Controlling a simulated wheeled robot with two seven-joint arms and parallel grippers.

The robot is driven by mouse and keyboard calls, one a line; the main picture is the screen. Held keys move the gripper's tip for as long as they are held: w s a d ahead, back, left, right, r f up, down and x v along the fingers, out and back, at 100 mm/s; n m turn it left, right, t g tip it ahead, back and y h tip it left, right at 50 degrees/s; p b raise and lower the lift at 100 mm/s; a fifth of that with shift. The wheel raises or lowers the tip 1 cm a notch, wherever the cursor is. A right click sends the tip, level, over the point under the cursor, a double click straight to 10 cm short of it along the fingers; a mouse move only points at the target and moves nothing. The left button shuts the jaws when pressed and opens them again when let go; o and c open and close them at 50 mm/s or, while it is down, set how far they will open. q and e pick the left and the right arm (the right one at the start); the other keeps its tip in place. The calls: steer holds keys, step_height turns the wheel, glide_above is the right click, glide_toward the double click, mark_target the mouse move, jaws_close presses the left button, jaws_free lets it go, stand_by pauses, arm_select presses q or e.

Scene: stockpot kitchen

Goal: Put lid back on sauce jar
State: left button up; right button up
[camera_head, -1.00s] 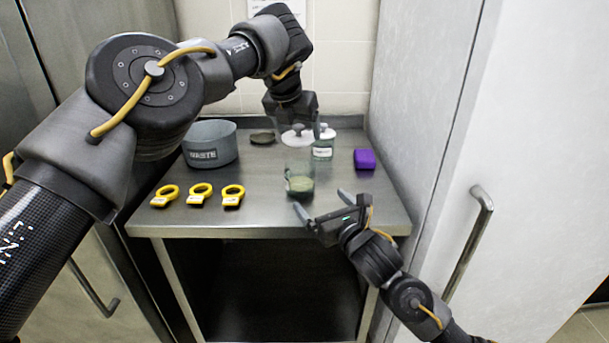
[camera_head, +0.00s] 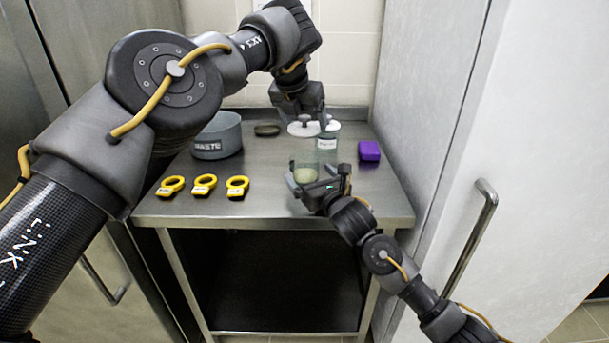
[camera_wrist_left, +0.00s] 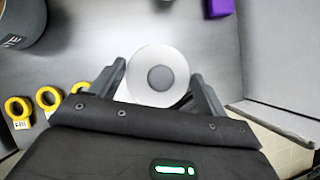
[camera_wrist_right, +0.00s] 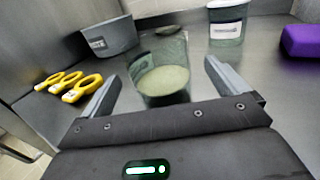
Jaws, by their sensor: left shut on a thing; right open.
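A clear glass jar (camera_head: 306,172) with pale greenish contents stands open and upright near the counter's front right. It also shows in the right wrist view (camera_wrist_right: 163,82). My right gripper (camera_head: 318,176) is open at the jar's near side, with its fingers (camera_wrist_right: 160,88) to either side of it; contact cannot be told. A pale round lid (camera_head: 301,130) with a grey knob is held by my left gripper (camera_head: 300,112), behind the jar in the head view. In the left wrist view the lid (camera_wrist_left: 150,88) lies between the fingers (camera_wrist_left: 159,82).
A labelled jar (camera_head: 329,141) stands behind the open jar. A purple block (camera_head: 369,151) is at the right near a tall wall. A grey WASTE bin (camera_head: 217,146), a dark round object (camera_head: 267,130) and yellow rings (camera_head: 204,181) are left. Bare counter lies between rings and jar.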

mark_target(301, 129)
steer(key=shift+x, duration=1.65)
arm_select(q)
steer(key=shift+a, duration=0.1)
arm_select(e)
steer(key=c, duration=1.5)
arm_select(q)
steer(key=shift+w+f, duration=0.1)
steer(key=shift+f, duration=2.3)
arm_select(e)
steer(key=shift+o, duration=0.2)
